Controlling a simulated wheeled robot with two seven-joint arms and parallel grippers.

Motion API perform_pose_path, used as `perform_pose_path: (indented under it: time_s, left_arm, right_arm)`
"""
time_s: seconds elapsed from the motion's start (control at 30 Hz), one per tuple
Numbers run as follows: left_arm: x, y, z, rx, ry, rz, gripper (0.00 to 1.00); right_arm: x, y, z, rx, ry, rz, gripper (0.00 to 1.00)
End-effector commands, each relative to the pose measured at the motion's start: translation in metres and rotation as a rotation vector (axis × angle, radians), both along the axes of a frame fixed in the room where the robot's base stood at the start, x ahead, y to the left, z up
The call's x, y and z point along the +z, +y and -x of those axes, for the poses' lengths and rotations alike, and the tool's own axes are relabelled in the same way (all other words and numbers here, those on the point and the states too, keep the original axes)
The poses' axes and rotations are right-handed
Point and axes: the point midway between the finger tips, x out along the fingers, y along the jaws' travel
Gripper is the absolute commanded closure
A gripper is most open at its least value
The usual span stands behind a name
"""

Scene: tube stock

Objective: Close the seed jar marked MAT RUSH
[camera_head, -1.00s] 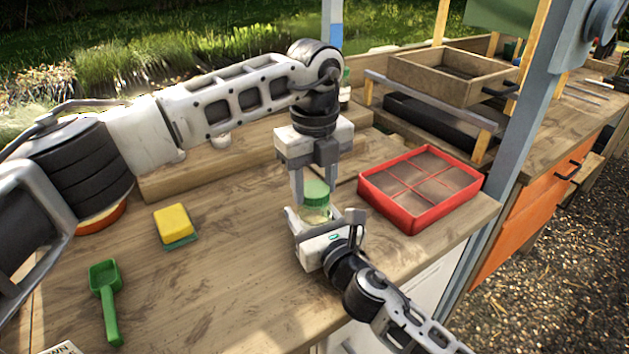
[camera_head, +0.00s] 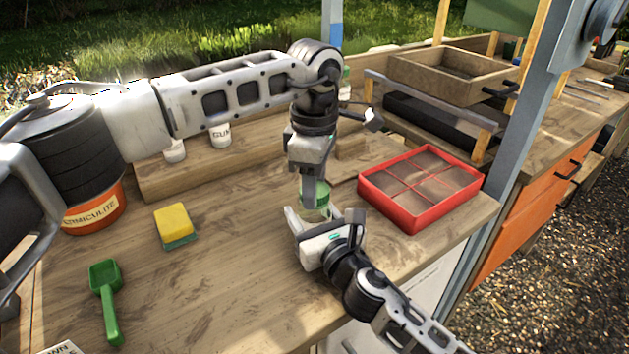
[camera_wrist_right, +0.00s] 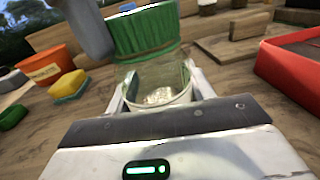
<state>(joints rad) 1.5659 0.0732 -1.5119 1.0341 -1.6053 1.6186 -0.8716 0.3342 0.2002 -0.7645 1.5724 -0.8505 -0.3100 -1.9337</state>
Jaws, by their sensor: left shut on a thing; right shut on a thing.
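The seed jar (camera_wrist_right: 158,82) is clear with pale contents at its bottom, and a green ribbed lid (camera_wrist_right: 143,33) sits at its mouth. My right gripper (camera_wrist_right: 152,95) is shut around the jar body at the bench. My left gripper (camera_head: 314,180) comes down from above and is shut on the green lid; one of its grey fingers shows beside the lid in the right wrist view. In the head view the jar (camera_head: 317,212) is partly hidden between both grippers. I cannot read a marking on it, nor tell how far the lid is screwed on.
A red divided tray (camera_head: 425,190) stands close on the right. A yellow and green sponge (camera_head: 175,224), a green scoop (camera_head: 106,295) and an orange vermiculite pot (camera_head: 97,208) are on the left. White jars (camera_head: 220,135) stand on the rear ledge. The bench front is mostly clear.

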Motion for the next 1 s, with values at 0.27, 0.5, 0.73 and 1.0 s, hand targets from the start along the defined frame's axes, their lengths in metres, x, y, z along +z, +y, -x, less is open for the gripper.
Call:
perform_pose_path:
  time_s: [0.27, 0.5, 0.73, 1.0]
  left_arm:
    - [0.000, 0.000, 0.000, 0.010, 0.000, 0.001, 0.30]
    - [0.001, 0.000, 0.000, 0.012, 0.000, 0.001, 0.30]
    - [0.028, 0.000, 0.000, 0.012, -0.004, 0.002, 0.30]
    - [0.086, -0.001, 0.000, 0.012, -0.004, 0.001, 0.30]
  right_arm:
    - [-0.001, 0.000, 0.000, -0.001, 0.002, 0.001, 1.00]
    - [-0.001, 0.000, 0.000, -0.001, 0.002, 0.001, 1.00]
    - [-0.001, 0.000, 0.000, -0.001, 0.002, 0.001, 1.00]
    - [-0.001, 0.000, 0.000, -0.001, 0.002, 0.001, 1.00]
